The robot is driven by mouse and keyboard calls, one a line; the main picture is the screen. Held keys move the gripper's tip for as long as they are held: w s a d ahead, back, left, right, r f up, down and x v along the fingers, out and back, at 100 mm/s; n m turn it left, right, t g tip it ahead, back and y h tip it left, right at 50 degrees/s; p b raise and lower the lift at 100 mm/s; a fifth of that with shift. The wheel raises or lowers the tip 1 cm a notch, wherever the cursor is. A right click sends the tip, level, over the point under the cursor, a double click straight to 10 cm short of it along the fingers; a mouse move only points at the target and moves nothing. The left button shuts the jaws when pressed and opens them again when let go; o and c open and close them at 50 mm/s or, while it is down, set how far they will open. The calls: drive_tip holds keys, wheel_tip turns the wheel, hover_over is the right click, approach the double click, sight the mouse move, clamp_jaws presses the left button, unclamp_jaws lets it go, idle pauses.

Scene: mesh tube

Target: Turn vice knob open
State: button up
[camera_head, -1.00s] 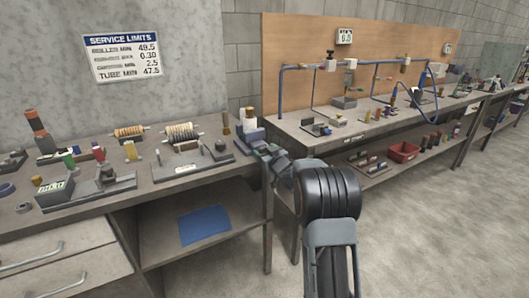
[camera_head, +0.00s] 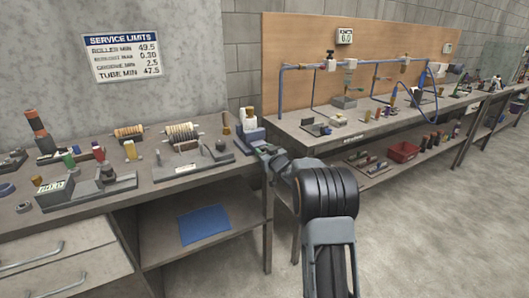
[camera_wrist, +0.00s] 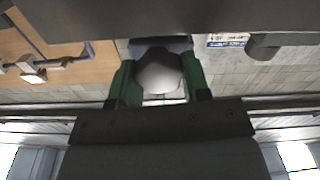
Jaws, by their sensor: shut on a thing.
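The blue and pale vice (camera_head: 251,133) stands at the right end of the near bench. My gripper (camera_head: 267,150) reaches it from the right, at the bench edge. In the wrist view my gripper's two green fingers (camera_wrist: 159,80) stand on either side of a rounded grey knob (camera_wrist: 160,71) and are shut on it. The knob's far side and the link to the vice are mostly hidden. In the head view the knob is too small and covered to make out.
The near bench holds roller fixtures (camera_head: 181,136) and several small tools left of the vice. A second bench (camera_head: 330,138) with blue piping and a red bin (camera_head: 403,151) runs away to the right. Floor is clear at the right.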

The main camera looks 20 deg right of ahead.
drive_tip(key=shift+f+n+b, duration=0.3)
drive_tip(key=shift+n+b, duration=0.5)
drive_tip(key=shift+b, duration=0.35)
drive_tip(key=shift+n+b, duration=1)
drive_tip(key=shift+n, duration=0.1)
drive_tip(key=shift+a+r+n, duration=0.1)
drive_tip(key=shift+r+n, duration=0.2)
drive_tip(key=shift+n, duration=0.2)
drive_tip(key=o, duration=0.9)
drive_tip(key=shift+o, duration=0.2)
drive_tip(key=s+d, duration=0.1)
drive_tip(key=s, duration=1.2)
drive_tip(key=shift+s+d, duration=0.3)
drive_tip(key=shift+s, duration=0.1)
